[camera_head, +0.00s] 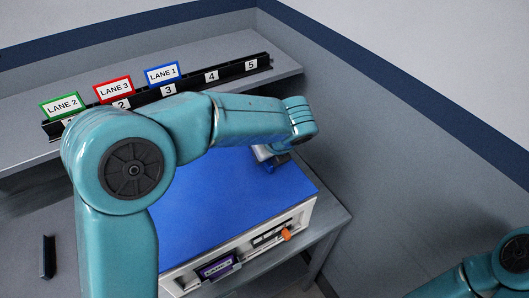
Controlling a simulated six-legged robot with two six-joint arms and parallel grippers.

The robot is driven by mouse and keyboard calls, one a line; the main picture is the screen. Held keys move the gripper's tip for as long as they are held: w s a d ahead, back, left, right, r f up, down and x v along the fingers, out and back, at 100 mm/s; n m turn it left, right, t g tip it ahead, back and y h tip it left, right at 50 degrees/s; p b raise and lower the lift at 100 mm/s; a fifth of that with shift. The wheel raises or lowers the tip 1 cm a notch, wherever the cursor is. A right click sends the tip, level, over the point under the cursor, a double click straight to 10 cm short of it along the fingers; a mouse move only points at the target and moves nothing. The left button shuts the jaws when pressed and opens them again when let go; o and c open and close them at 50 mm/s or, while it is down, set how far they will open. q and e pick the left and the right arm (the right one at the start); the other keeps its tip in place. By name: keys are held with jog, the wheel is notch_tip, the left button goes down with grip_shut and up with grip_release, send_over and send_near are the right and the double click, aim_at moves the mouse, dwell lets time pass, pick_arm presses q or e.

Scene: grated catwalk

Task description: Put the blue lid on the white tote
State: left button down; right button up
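The blue lid (240,205) lies flat over the top of the white tote (300,221), and its front edge runs along the tote's front wall. I cannot tell whether it is fully seated, as my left arm covers its left and back parts. My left gripper (272,161) is at the lid's back right, touching or just above it. It is mostly hidden behind my wrist, so its fingers cannot be read. My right arm shows only at the bottom right corner, and its gripper is out of view.
The tote stands on a grey table (335,222) near the right wall. Its front bears a purple-framed label (216,268) and an orange piece (286,234). Behind, a shelf holds a black numbered rail (231,76) with green, red and blue lane signs. A small black bar (48,257) lies at left.

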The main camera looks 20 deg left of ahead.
pick_arm(q)
jog(key=shift+f, duration=0.35)
dwell(0.3)
jog(key=shift+p, duration=0.8)
dwell(2.7)
jog(key=shift+f+b, duration=0.35)
jog(key=shift+f, duration=0.2)
dwell(0.6)
dwell(0.4)
jog(key=c, duration=0.7)
grip_release()
jog(key=shift+r, duration=0.1)
